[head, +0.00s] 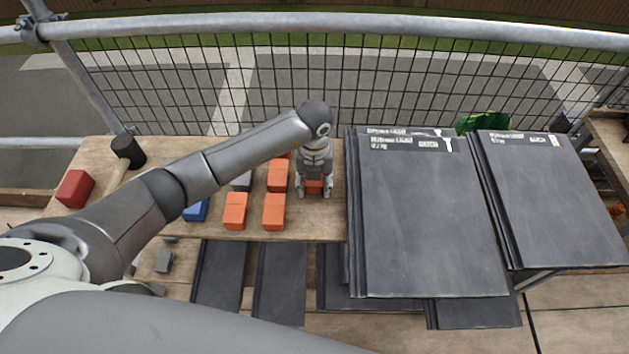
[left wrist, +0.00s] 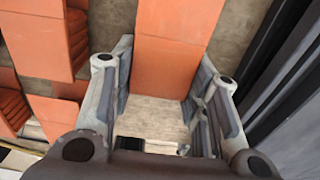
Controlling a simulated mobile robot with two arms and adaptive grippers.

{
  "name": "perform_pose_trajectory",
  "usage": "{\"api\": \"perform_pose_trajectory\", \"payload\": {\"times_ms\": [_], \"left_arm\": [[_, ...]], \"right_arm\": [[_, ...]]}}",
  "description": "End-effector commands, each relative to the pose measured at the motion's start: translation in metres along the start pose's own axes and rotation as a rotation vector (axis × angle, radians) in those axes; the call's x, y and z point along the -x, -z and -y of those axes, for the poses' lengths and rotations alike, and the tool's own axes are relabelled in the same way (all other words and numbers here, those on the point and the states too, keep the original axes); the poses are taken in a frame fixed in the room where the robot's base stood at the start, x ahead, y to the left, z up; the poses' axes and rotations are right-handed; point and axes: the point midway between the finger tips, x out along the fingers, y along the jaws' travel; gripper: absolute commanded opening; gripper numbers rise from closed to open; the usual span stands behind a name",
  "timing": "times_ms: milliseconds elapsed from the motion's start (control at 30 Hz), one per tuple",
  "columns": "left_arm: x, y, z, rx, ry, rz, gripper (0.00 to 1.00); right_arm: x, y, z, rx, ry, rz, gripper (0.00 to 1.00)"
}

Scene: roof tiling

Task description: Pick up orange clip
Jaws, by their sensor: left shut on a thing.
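Several orange clips, block-shaped, stand on a wooden board (head: 325,228) in the head view. My left gripper (head: 314,192) points down at the board's right part, with its fingers on either side of one orange clip (head: 314,186). In the left wrist view this clip (left wrist: 168,68) sits between the two fingers, and the gripper is shut on it. In the head view the gripper hides most of the clip, and I cannot tell whether it touches the board. Other orange clips (head: 235,211) (head: 274,212) (head: 277,176) are to its left. My right gripper is not in view.
Stacks of dark roof tiles (head: 425,215) (head: 550,195) stand close on the right. A blue block (head: 196,211), a red block (head: 75,188) and a black-headed mallet (head: 128,152) lie to the left. A mesh fence (head: 400,90) runs behind the board.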

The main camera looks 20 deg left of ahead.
Motion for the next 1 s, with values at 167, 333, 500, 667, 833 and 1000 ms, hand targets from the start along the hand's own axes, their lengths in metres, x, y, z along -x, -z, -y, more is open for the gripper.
{"api": "perform_pose_trajectory", "payload": {"times_ms": [167, 333, 500, 667, 833, 1000], "left_arm": [[0.007, -0.001, 0.0, 0.001, 0.001, 0.001, 0.2], [0.028, -0.002, 0.0, -0.001, 0.002, 0.004, 0.2], [0.051, 0.017, -0.004, -0.004, 0.001, 0.004, 0.2], [0.083, 0.043, -0.008, -0.005, 0.003, 0.006, 0.2], [0.102, 0.077, -0.015, -0.004, 0.001, 0.002, 0.2], [0.115, 0.106, -0.02, -0.003, 0.002, 0.002, 0.2]], "right_arm": [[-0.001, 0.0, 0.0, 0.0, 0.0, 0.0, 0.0], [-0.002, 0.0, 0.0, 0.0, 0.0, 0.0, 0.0], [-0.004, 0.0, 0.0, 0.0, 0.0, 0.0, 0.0], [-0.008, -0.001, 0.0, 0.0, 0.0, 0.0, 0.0], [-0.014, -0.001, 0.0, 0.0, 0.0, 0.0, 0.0], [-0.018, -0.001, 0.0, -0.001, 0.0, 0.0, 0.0]]}}
